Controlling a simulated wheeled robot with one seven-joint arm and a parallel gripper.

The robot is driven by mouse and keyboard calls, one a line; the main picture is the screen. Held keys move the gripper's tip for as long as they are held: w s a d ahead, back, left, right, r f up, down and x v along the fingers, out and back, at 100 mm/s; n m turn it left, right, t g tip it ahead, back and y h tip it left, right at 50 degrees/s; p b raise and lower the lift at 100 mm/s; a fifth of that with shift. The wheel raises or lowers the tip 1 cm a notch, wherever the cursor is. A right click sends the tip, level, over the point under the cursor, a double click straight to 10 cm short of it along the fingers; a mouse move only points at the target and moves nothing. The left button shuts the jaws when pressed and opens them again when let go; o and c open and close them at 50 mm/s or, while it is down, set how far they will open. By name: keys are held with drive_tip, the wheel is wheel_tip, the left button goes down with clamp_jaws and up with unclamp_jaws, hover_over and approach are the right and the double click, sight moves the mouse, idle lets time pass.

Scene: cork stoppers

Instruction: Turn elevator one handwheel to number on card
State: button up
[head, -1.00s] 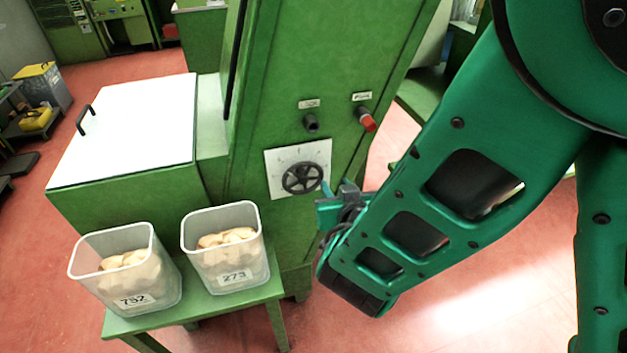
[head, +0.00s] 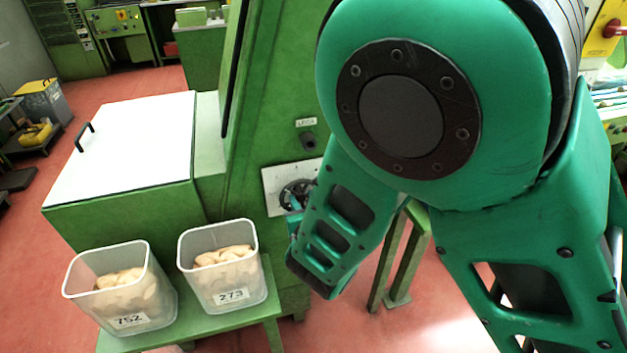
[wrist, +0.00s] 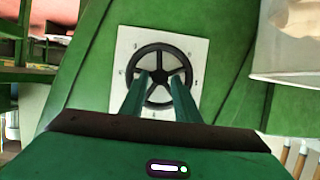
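The black spoked handwheel (wrist: 160,47) sits on a white square dial plate (wrist: 128,42) on a green machine. Faint marks ring the wheel on the plate, too small to read. In the head view the handwheel (head: 290,191) is partly covered by my arm and fingers. My gripper (wrist: 158,76) is open, with its two teal fingers apart over the wheel, one on each side of the hub area. I cannot tell whether the fingertips touch the wheel. In the head view my gripper (head: 296,203) is at the wheel's front. I cannot make out a number card.
A black knob (head: 308,142) sits above the dial. Two clear bins of corks, labelled 752 (head: 130,320) and 273 (head: 232,296), stand on a green bench (head: 190,329) left of my gripper. A white-topped box (head: 135,140) stands behind them. A green stand (head: 395,260) is at right.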

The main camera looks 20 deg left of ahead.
drive_tip(key=shift+w+a+f, duration=0.2)
drive_tip(key=shift+w+a, duration=0.05)
drive_tip(key=shift+w, duration=0.15)
clamp_jaws()
drive_tip(key=shift+a+r, duration=0.1)
drive_tip(key=shift+a, duration=0.2)
drive_tip(key=shift+s+d, duration=0.1)
drive_tip(key=shift+d, duration=0.05)
drive_tip(key=n, duration=0.1)
drive_tip(key=n+t+h, duration=0.1)
drive_tip(key=n+h, duration=0.1)
drive_tip(key=shift+s+a+f+n+t, duration=0.2)
drive_tip(key=shift+f+n+t, duration=0.05)
drive_tip(key=shift+n+t, duration=0.05)
drive_tip(key=shift+f+n+t+h, duration=0.15)
drive_tip(key=shift+n+t+h, duration=0.4)
drive_tip(key=shift+n, duration=0.55)
drive_tip(key=shift+s, duration=0.1)
